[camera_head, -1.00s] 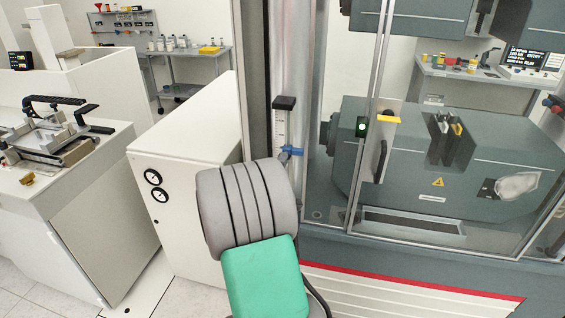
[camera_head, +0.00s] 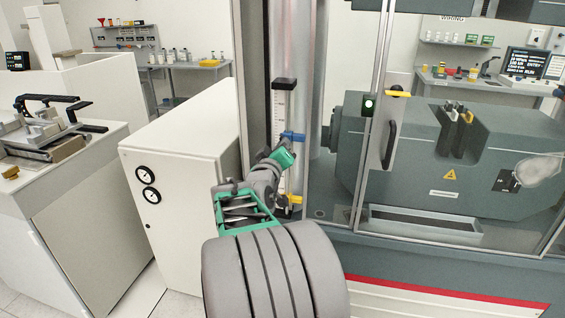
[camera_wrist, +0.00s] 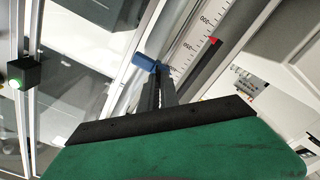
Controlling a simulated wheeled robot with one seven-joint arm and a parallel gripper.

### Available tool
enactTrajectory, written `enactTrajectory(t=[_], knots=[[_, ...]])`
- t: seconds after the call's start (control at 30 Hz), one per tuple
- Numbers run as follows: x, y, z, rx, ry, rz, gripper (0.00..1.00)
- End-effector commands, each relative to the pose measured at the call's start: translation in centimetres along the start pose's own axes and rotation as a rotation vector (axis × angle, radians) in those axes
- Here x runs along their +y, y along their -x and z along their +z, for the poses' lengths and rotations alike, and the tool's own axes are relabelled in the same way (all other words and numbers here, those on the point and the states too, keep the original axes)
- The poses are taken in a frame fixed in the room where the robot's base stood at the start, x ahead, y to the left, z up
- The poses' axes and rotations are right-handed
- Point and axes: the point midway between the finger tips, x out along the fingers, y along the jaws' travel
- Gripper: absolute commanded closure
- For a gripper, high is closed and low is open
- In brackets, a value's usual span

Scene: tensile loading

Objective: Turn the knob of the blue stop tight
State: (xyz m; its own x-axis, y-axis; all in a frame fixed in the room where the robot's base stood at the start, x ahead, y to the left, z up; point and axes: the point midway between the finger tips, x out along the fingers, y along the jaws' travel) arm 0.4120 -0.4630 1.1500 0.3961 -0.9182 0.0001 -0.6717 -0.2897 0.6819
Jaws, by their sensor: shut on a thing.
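The blue stop (camera_head: 293,137) sits on the upright white scale (camera_head: 281,108) beside the frame column. It also shows in the wrist view (camera_wrist: 145,63), against the scale with its black marks. My gripper (camera_head: 286,149) is at the stop, just below it in the head view. In the wrist view my two dark fingers (camera_wrist: 157,74) are close together, with their tips at the stop's near side. They are shut on the stop's knob, which the fingertips mostly hide. I cannot tell how far the knob is turned.
A yellow stop (camera_head: 295,199) sits lower on the same scale, close to my arm. The clear guard door with its dark handle (camera_head: 390,145) stands to the right. A white cabinet with two gauges (camera_head: 146,174) stands to the left. A red pointer (camera_wrist: 213,41) shows by the scale.

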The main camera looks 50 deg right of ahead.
Motion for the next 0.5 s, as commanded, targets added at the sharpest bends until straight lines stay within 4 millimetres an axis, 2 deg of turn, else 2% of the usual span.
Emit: enactTrajectory(t=[0.03,0.5], knots=[[-0.54,0.01,0.67,0.003,-0.046,0.004,1.00],[-0.50,0.02,0.60,0.003,-0.479,0.003,1.00]])
